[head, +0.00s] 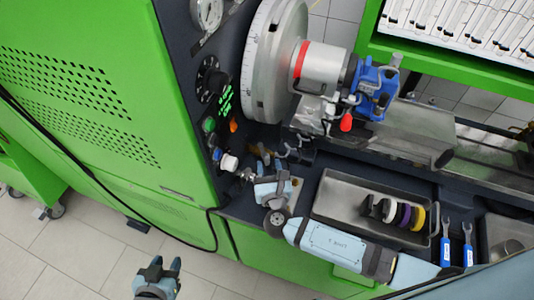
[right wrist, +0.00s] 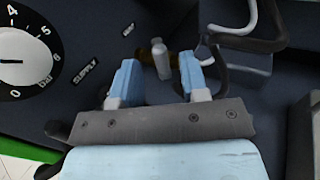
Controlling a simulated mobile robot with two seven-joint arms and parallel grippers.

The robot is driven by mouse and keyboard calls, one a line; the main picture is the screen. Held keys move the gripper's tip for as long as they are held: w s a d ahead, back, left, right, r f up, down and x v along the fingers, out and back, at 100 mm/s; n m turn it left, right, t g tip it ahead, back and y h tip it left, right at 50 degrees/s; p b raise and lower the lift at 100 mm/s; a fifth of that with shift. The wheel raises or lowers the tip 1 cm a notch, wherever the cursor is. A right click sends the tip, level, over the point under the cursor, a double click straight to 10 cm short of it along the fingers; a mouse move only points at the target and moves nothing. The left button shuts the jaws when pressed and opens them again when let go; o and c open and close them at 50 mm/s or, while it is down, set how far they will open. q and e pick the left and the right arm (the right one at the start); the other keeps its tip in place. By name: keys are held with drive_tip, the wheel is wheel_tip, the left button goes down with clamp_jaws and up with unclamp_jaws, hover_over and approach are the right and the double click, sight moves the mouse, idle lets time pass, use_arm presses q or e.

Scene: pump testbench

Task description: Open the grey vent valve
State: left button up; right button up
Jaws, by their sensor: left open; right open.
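A small pale grey piece on a brass-coloured body (right wrist: 161,60), which looks like the grey vent valve, shows in the right wrist view on the dark panel. It lies between and just beyond my right fingertips (right wrist: 159,65), with no clear contact. My right gripper (head: 270,165) is open at the dark bench by the green cabinet in the head view. There the valve is mostly hidden or too small to tell. My left gripper (head: 166,262) is open and empty above the tiled floor at the bottom.
A dial (right wrist: 18,60) and a SUPPLY label (right wrist: 87,67) are left of my right gripper. Grey curved pipes (right wrist: 250,30) are close on the right. A tray (head: 335,195) with coloured rings, blue-handled wrenches (head: 456,245) and a red-tipped lever (head: 346,122) are to the right.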

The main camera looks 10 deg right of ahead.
sight(267, 159)
drive_tip(key=shift+w+d, duration=0.2)
drive_tip(key=shift+w, duration=1.7)
clamp_jaws()
